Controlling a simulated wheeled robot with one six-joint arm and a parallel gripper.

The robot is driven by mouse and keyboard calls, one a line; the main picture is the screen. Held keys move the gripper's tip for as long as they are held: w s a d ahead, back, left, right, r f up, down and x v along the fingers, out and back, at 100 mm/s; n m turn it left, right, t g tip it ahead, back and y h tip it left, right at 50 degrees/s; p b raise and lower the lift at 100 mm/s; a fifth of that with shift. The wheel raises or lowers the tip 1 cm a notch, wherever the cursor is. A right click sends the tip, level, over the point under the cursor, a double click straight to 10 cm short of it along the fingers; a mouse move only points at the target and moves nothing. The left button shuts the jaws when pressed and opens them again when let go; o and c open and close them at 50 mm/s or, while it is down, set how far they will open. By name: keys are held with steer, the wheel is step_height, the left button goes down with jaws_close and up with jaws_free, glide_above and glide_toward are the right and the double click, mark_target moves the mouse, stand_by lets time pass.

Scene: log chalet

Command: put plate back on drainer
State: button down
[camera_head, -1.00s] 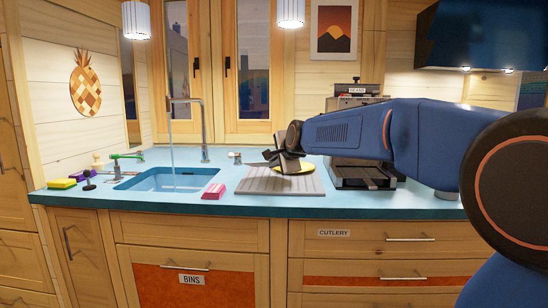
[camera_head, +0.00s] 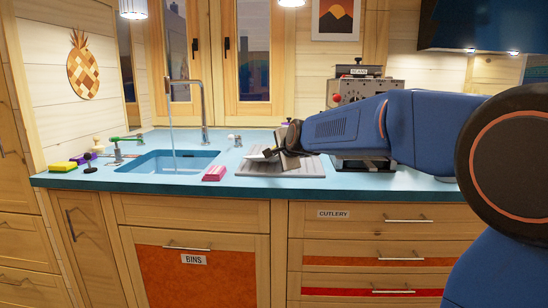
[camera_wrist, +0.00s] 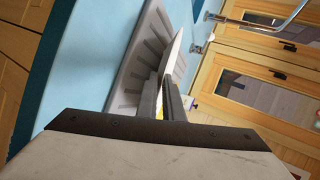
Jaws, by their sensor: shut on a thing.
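The plate is seen nearly edge-on as a pale strip in the wrist view (camera_wrist: 175,52), with a bit of yellow between the fingers. In the head view only a thin pale sliver of the plate (camera_head: 257,154) shows at the fingertips. My gripper (camera_head: 274,152) is shut on the plate; the fingers also show in the wrist view (camera_wrist: 166,88). The plate is tilted, over the grey ribbed drainer (camera_head: 288,171). The drainer also shows in the wrist view (camera_wrist: 133,67). Whether the plate touches it I cannot tell.
A sink (camera_head: 168,162) with a running tap (camera_head: 204,112) is left of the drainer. A pink block (camera_head: 215,173) lies between them at the counter's front. A coffee machine (camera_head: 358,88) stands behind my arm. Sponges (camera_head: 63,166) and brushes sit at the far left.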

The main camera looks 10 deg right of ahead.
steer(key=c, duration=1.8)
jaws_free()
steer(key=shift+s, duration=0.1)
steer(key=v, duration=1.7)
steer(key=shift+s, duration=0.15)
